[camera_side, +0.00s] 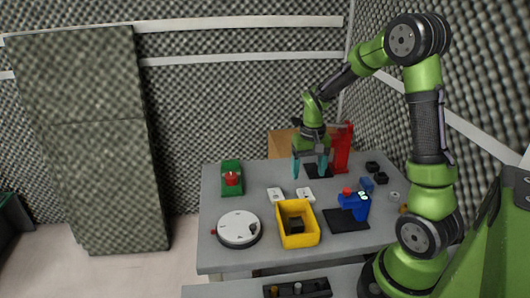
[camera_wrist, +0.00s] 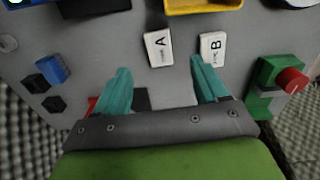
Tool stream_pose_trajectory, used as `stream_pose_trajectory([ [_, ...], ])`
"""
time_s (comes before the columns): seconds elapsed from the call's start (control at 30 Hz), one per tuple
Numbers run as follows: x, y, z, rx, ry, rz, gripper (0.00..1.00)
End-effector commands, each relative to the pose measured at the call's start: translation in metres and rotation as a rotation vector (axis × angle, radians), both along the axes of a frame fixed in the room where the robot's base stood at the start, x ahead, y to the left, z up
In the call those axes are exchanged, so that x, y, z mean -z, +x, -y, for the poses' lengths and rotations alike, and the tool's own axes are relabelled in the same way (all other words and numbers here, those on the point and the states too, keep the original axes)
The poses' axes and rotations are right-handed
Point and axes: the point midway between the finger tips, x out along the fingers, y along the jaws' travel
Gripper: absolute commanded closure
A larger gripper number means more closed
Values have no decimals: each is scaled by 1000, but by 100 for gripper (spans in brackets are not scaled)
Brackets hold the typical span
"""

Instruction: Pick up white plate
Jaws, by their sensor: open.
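Two small white plates lie flat on the grey table. In the wrist view, one is lettered A (camera_wrist: 158,49) and the other B (camera_wrist: 212,48). They also show in the side view as a left white plate (camera_side: 275,195) and a right white plate (camera_side: 306,196). A larger round white disc (camera_side: 238,227) with a dark rim sits at the table's front left. My gripper (camera_side: 309,172) points down with teal fingers, behind the two small plates. It is open and empty, with its fingers (camera_wrist: 160,75) apart in the wrist view.
A yellow bin (camera_side: 299,239) holding a dark block stands in front of the small plates. A green box with a red button (camera_side: 231,178) is at left. A red stand (camera_side: 342,148) rises right of my gripper. A blue device (camera_side: 353,206) and small blocks occupy the right.

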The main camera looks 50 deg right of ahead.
Motion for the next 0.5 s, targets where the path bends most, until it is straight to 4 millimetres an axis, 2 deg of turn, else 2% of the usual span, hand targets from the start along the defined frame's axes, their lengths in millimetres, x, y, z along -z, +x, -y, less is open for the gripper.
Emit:
stream_pose_trajectory([
  [0.1, 20, 0, 0, 1, 2, -2, 28],
  [0.33, 36, 0, 1, 0, 1, -1, 28],
  [0.5, 61, 3, 6, 2, 2, -4, 28],
])
